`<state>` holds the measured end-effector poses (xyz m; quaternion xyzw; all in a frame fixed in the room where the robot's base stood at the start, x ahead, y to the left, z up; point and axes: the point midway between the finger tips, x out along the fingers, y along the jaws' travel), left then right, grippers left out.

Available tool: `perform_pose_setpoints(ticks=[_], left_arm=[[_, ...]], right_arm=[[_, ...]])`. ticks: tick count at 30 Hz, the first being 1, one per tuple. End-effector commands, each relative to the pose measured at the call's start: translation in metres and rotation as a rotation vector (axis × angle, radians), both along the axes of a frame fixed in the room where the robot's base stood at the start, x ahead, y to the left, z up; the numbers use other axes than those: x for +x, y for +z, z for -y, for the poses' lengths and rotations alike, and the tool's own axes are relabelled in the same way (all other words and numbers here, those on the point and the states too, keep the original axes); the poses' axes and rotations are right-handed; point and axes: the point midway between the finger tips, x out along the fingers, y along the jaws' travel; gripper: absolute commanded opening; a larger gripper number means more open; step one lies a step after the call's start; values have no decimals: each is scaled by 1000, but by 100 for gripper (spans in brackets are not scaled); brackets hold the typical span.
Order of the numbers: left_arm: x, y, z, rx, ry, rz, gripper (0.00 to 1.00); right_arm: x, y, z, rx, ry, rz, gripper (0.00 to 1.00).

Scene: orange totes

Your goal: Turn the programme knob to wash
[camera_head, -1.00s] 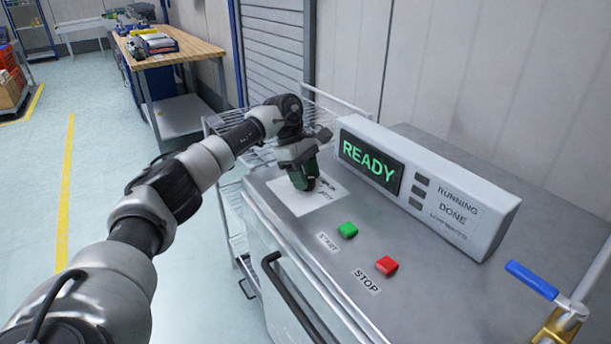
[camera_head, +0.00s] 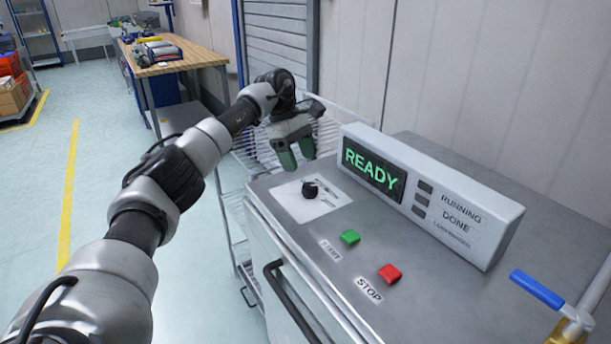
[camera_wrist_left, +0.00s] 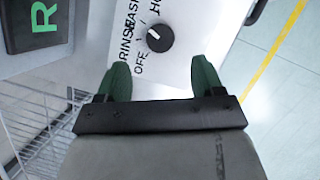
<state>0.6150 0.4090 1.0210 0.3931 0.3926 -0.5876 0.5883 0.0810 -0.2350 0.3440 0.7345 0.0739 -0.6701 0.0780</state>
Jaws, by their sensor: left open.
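The programme knob (camera_head: 310,189) is a small black round knob on a white label plate (camera_head: 325,206) at the left end of the steel machine top. In the left wrist view the knob (camera_wrist_left: 160,39) has a white pointer mark directed left and slightly up, toward the printed words. OFF, RINSE, WASH and a partly cut-off HO... label curve around it. I cannot tell exactly which label the mark meets. My left gripper (camera_head: 296,155) is open and empty, its green fingers raised above and behind the knob, apart from it. My right gripper is out of view.
A display box (camera_head: 430,190) reading READY stands behind the plate. A green START button (camera_head: 350,237) and red STOP button (camera_head: 390,274) lie to the right. A blue-handled valve (camera_head: 537,288) is at the right edge. A wire rack (camera_head: 240,175) stands at the left.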

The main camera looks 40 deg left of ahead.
Motion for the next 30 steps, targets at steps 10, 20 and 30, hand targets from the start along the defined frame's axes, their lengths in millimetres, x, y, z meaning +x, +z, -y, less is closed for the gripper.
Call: perform_pose_setpoints(ticks=[10,20,30], left_arm=[[0,34,-14,1,0,-1,68],[0,35,-14,0,0,-1,68],[0,34,-14,0,0,-1,68]], right_arm=[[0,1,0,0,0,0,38],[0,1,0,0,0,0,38],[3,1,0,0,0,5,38]])
